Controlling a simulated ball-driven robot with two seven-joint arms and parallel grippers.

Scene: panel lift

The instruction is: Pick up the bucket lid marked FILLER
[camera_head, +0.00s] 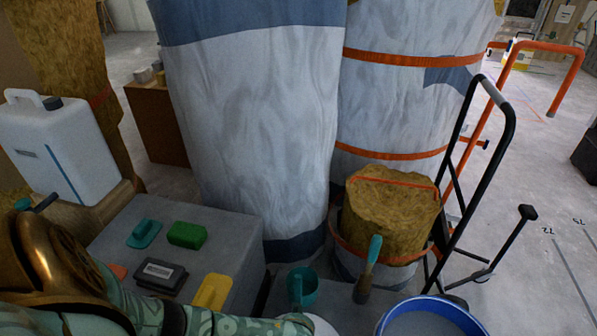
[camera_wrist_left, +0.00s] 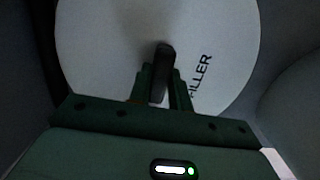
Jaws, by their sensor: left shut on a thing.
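The white round bucket lid (camera_wrist_left: 105,50) fills much of the left wrist view, and the end of the word FILLER shows on its right side. A dark upright handle (camera_wrist_left: 165,50) stands at its middle. My left gripper (camera_wrist_left: 160,90) is shut on this handle. In the head view my left arm comes in along the bottom edge, and its gripper is out of sight there. A small white patch (camera_head: 322,327) at the bottom edge may be part of the lid; I cannot tell. My right gripper is in neither view.
A grey block (camera_head: 222,250) carries a green sponge (camera_head: 187,234), a dark box (camera_head: 161,275) and a yellow float (camera_head: 212,291). A teal cup (camera_head: 302,286), a brush (camera_head: 369,265) and a blue-rimmed bucket (camera_head: 386,318) stand right of it. Large wrapped rolls (camera_head: 255,120) and a black-handled trolley (camera_head: 481,190) stand behind.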

